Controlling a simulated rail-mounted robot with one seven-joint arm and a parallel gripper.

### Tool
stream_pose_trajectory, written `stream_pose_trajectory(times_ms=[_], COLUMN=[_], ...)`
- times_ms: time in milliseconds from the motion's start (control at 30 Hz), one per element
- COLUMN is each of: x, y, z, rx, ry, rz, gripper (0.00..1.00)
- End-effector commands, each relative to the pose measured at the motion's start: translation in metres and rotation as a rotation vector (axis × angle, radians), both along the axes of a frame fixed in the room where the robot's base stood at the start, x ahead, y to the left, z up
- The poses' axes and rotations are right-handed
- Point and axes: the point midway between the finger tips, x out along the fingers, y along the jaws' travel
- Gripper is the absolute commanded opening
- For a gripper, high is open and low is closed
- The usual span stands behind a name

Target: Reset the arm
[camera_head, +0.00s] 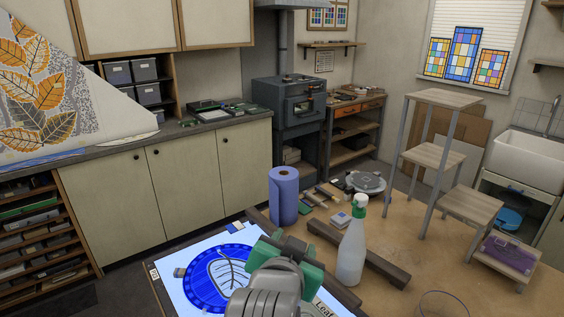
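My gripper (288,258) is at the bottom centre of the head view, at the end of my grey arm. Its green body is seen from behind, over the right part of a lit white panel (172,268). Its fingers are mostly hidden, so I cannot tell whether it is open or shut, or whether it holds anything. A blue round glass piece (205,283) with a pale leaf drawing lies on the panel, left of my gripper and partly covered by my arm.
A spray bottle (351,245) stands close to the right of my gripper, near a dark wooden bar (385,264). A blue roll (284,196) stands behind. A tiered wooden stand (445,98) is at the right. The table (470,277) is mostly bare at the front right.

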Motion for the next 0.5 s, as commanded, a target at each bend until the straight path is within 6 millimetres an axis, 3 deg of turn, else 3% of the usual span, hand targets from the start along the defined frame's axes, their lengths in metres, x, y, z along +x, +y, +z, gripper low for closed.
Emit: stream_pose_trajectory(times_ms=[33,100,200,400,433,500], x=[-0.021,-0.055,-0.110,-0.230,-0.228,-0.225], y=[-0.003,0.000,0.006,0.020,0.021,0.021], z=[0.039,0.090,0.150,0.230,0.261,0.299], rx=[-0.059,-0.148,-0.261,-0.446,-0.448,-0.441], ry=[-0.134,-0.311,-0.533,-0.900,-0.901,-0.893], rz=[0.036,0.082,0.121,0.139,0.140,0.141], gripper=[0.49,0.49,0.49,0.49,0.49,0.49])
